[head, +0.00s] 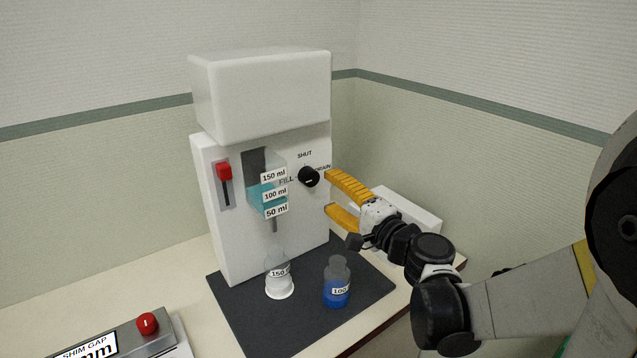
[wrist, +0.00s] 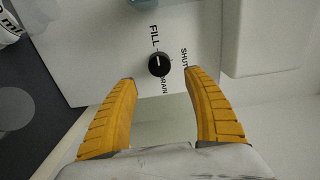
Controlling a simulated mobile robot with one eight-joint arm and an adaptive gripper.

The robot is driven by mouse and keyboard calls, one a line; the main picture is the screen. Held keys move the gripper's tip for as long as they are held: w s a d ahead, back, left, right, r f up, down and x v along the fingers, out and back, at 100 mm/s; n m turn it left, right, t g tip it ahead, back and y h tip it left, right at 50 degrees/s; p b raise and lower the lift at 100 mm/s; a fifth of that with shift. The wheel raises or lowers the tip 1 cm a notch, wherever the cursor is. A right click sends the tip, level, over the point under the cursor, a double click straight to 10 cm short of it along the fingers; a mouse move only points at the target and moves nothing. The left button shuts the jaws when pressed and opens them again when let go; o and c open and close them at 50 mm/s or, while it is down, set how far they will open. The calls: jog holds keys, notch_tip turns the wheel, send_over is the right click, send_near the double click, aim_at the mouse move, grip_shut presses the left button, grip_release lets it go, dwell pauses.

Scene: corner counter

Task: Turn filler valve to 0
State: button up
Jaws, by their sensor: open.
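The filler valve is a round black knob (head: 309,177) on the white dispenser's front (head: 240,245), with SHUT above it, FILL to its left and DRAIN to its right. It has a small white mark, whose exact pointing I cannot tell. My gripper (head: 328,192) is open and empty, its yellow fingers just right of the knob in the head view. In the wrist view the knob (wrist: 158,64) lies beyond and between the open fingertips (wrist: 160,77), apart from both. The sight tank (head: 262,190) holds teal liquid to slightly above its 100 ml label.
A red slider (head: 224,172) is left of the tank. Walls close the corner behind.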

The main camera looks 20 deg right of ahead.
jog(key=v, duration=0.3)
jog(key=shift+s, duration=0.15)
jog(key=s+a+f+n+g, duration=0.5)
jog(key=s+a+n+g, duration=0.15)
jog(key=a+n, duration=0.2)
jog(key=s+d+f+n+g+h, duration=0.2)
jog(key=s, duration=0.4)
jog(key=s+d+f+n+g+h, duration=0.1)
jog(key=s+d+f+n+h, duration=0.1)
jog(key=s, duration=0.4)
jog(key=shift+d+n+g+h, duration=0.3)
jog(key=shift+n+g+h, duration=0.05)
jog(key=shift+n+h, duration=0.5)
